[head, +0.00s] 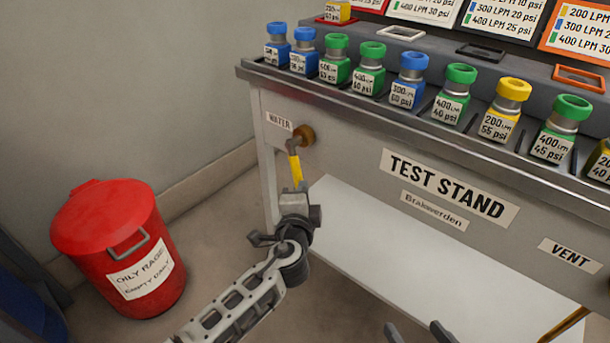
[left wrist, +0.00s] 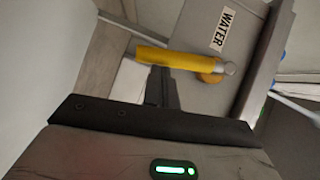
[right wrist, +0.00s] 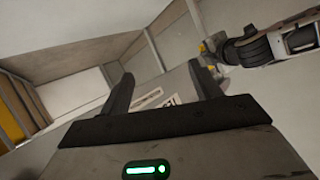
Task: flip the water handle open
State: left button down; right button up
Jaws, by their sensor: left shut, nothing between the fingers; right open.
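The yellow water handle (head: 295,169) hangs down from a brass fitting (head: 304,135) on the front of the test stand (head: 350,165), beside the WATER label (head: 279,121). My left gripper (head: 296,188) is shut and empty, with its tips at the lower end of the handle. In the left wrist view the handle (left wrist: 168,59) lies across the front of the shut fingers (left wrist: 160,72); I cannot tell whether they touch it. My right gripper (head: 419,332) is open and empty at the bottom edge of the head view. Its spread fingers also show in the right wrist view (right wrist: 158,88).
A red rag bin (head: 118,245) stands on the floor at the left. Several bottles with coloured caps, such as a green one (head: 335,60), stand along the top of the stand. A white lower shelf (head: 370,250) lies under the stand. A VENT label (head: 570,253) is at the right.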

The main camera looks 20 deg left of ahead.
aim_at(295, 171)
pick_arm(q)
jog(key=shift+w+a+f+m+t+b, duration=0.25)
jog(key=shift+a+m+b, duration=0.3)
jog(key=shift+b, duration=0.4)
jog(key=shift+w+a+f+m+t+b, duration=0.15)
jog(key=shift+a+f+m+t+b, duration=0.25)
jog(key=shift+b, duration=0.55)
jog(key=shift+a+r+y, duration=0.15)
jog(key=shift+y, duration=0.15)
pick_arm(e)
jog(key=shift+w+a+r+m+t+y, duration=0.1)
jog(key=shift+a+r+m+t+y, duration=0.1)
jog(key=shift+a+r+t+y, duration=0.3)
jog(key=shift+a+r+m+t+y, duration=0.2)
jog(key=shift+r+t, duration=0.3)
jog(key=shift+r, duration=0.25)
pick_arm(q)
jog(key=shift+r, duration=0.1)
pick_arm(e)
jog(key=shift+r, duration=0.1)
